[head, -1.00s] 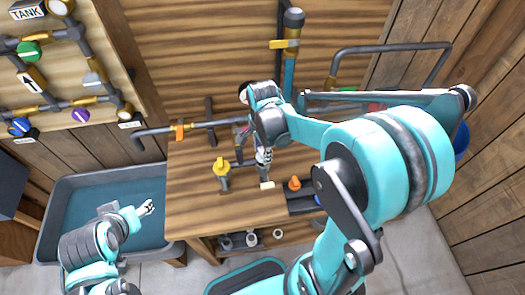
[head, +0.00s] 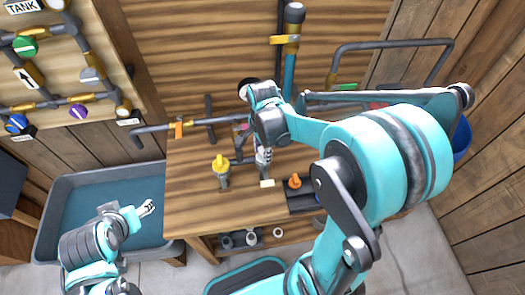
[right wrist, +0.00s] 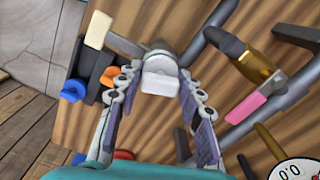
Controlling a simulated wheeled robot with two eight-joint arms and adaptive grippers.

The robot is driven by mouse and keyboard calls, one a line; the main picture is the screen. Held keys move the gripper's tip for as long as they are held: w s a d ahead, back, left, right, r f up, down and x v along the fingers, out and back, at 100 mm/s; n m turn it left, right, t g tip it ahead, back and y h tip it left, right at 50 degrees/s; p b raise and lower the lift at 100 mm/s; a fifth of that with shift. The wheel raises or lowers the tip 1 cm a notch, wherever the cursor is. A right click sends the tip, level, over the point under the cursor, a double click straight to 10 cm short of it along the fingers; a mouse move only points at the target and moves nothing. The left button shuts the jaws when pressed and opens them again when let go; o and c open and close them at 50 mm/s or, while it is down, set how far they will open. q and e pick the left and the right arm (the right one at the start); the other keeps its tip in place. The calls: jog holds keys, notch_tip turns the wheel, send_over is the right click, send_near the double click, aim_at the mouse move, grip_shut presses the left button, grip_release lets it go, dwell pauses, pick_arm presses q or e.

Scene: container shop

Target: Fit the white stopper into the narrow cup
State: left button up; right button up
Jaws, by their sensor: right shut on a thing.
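My right gripper (head: 264,163) points down over the workbench. In the right wrist view its fingers (right wrist: 160,92) are shut on the white stopper (right wrist: 161,80). A grey, round-topped piece that looks like the narrow cup (right wrist: 168,52) shows just beyond the stopper. The stopper overlaps it in this view, and I cannot tell whether it touches or has entered it. In the head view the gripper hides both. My left gripper (head: 146,208) hangs over the blue-grey basin, and its finger opening is too small to judge.
A cream block (head: 267,183) and an orange piece (head: 295,181) on a black holder lie close by on the right. A yellow-topped grey fitting (head: 222,167) stands left of the gripper. Pipes run behind. The bench's front left (head: 200,215) is clear.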

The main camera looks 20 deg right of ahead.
jog(key=shift+f+b, duration=0.55)
jog(key=shift+f, duration=0.1)
dwell(0.4)
jog(key=o, duration=1.2)
jog(key=shift+r, duration=0.15)
notch_tip(320, 180, up, 12)
jog(key=shift+f, duration=0.1)
